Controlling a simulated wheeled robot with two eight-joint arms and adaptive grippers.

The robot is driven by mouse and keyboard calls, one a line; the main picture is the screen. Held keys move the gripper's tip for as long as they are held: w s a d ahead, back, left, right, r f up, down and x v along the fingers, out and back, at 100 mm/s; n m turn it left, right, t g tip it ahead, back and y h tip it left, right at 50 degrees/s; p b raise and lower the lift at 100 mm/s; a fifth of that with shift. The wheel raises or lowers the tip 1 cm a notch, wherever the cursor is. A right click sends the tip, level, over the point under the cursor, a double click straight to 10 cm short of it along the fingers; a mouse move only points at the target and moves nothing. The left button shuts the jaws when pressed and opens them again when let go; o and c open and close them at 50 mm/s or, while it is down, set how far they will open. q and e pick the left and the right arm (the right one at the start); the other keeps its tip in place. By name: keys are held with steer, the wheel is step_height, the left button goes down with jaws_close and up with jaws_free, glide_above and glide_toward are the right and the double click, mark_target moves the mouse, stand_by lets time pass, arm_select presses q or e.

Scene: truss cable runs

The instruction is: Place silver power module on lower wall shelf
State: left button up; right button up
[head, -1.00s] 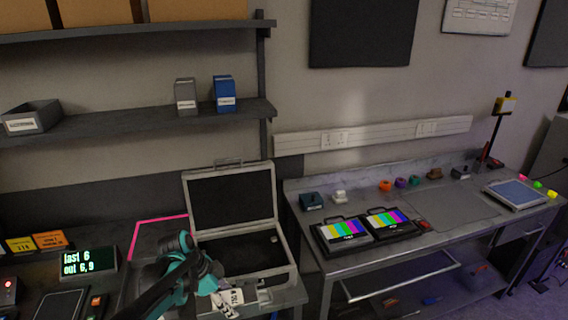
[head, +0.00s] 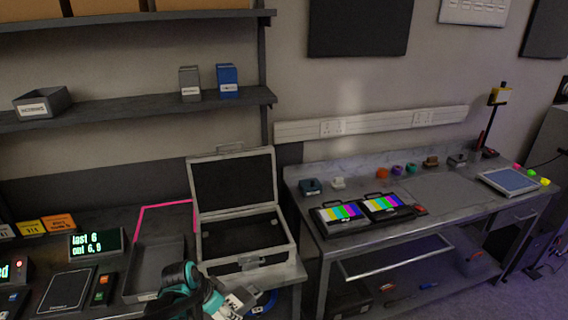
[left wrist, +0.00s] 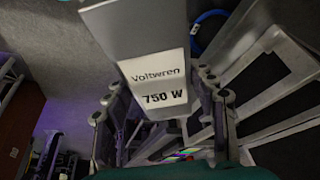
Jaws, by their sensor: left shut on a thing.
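The silver power module (left wrist: 135,28), with a white "Voltwren 750 W" label, is between the fingers of my left gripper (left wrist: 160,98) in the left wrist view. My left gripper is shut on it. In the head view, my left gripper (head: 208,299) is low in the picture, in front of the open case; the module's white label (head: 238,302) shows beside it and the rest is mostly hidden or cut off. The lower wall shelf (head: 130,108) is up on the left wall, well above the gripper. My right gripper is not in view.
On the lower shelf stand a grey box (head: 190,83), a blue box (head: 227,80) and an open grey bin (head: 42,104). Shelf room is clear between bin and grey box. An upper shelf (head: 130,22) hangs above. An open case (head: 285,252) stands below the shelf's right end.

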arm_select(q)
steer(key=s+a+f+n+t+y+b, duration=0.1)
steer(key=s+f+n+y, duration=0.2)
steer(key=f+n, duration=0.3)
steer(key=shift+s+a+n+b, duration=0.15)
steer(key=shift+a+n+b, duration=0.2)
steer(key=shift+n, duration=0.85)
steer(key=shift+d+r, duration=0.1)
